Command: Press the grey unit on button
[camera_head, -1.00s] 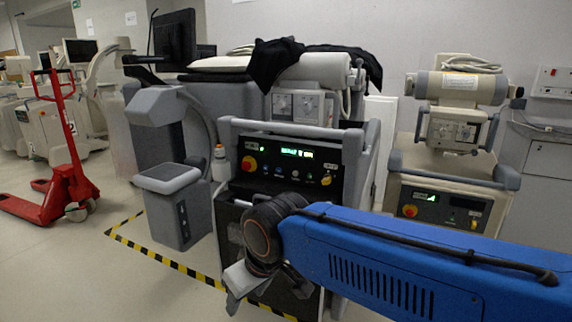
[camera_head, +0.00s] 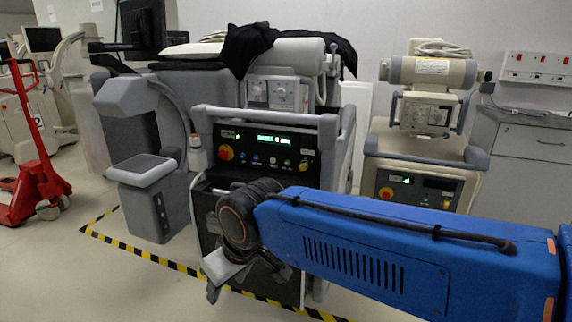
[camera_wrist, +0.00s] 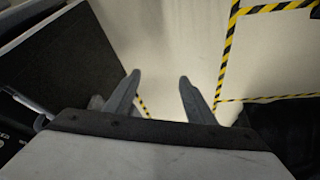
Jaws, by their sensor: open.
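The grey unit (camera_head: 200,215) stands in the middle of the head view, with a black control panel (camera_head: 266,148) on its upper front. The panel carries a red knob on a yellow base (camera_head: 226,153), a lit green display (camera_head: 273,139) and a row of small coloured buttons (camera_head: 272,161). I cannot read which of them is the on button. My gripper (camera_head: 213,288) hangs low in front of the unit, below the panel, pointing down. In the wrist view my gripper (camera_wrist: 160,88) is open and empty, its two fingers apart above the floor.
A beige unit (camera_head: 425,165) with its own dark panel stands to the right. A red pallet jack (camera_head: 38,175) is at the far left. Yellow-black tape (camera_head: 150,253) marks the floor around the grey unit. Black cloth (camera_head: 250,45) lies on top. Open floor (camera_head: 60,270) lies front left.

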